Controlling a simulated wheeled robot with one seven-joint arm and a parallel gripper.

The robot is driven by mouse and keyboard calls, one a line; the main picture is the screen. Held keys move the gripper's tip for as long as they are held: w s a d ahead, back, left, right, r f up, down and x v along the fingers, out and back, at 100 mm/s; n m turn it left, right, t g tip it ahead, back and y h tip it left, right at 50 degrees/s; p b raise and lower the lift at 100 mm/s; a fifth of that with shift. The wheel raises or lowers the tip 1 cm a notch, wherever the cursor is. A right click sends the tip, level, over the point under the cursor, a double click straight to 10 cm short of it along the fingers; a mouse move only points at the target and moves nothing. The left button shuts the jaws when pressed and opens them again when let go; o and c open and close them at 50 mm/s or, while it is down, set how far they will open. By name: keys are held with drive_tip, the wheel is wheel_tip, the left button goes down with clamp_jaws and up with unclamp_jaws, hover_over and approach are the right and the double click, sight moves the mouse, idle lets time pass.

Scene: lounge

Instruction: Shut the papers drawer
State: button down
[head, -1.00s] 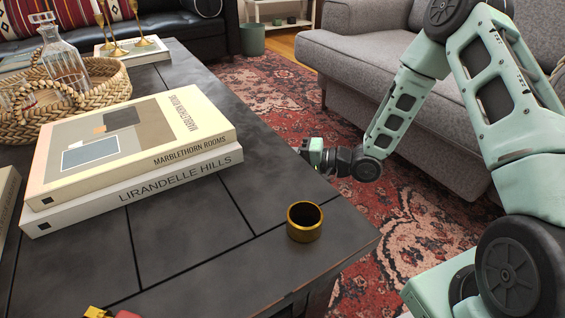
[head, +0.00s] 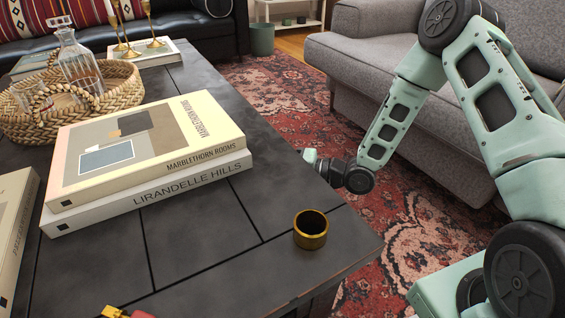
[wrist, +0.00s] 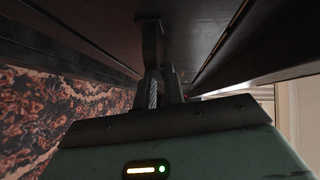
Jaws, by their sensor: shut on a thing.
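The coffee table (head: 195,255) is dark, with grooved panels on top. Its drawer fronts are hidden in the head view. In the wrist view a dark drawer front (wrist: 215,25) spans the top, with long edges running beside it. My gripper (wrist: 163,82) reaches up to it, its fingers closed on a small dark handle (wrist: 150,40) that is hard to make out. In the head view my wrist is low beside the table's right edge and the fingertips are hidden. I cannot tell how far the drawer stands out or see papers.
A grey sofa (head: 400,60) stands to the right. The patterned rug (head: 280,100) between is clear apart from my arm.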

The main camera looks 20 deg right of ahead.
drive_tip(key=shift+a, duration=0.25)
drive_tip(key=c, duration=1.5)
unclamp_jaws()
drive_tip(key=p+v, duration=0.7)
drive_tip(key=v, duration=1)
drive_tip(key=shift+d+p, duration=0.2)
drive_tip(key=shift+p, duration=0.15)
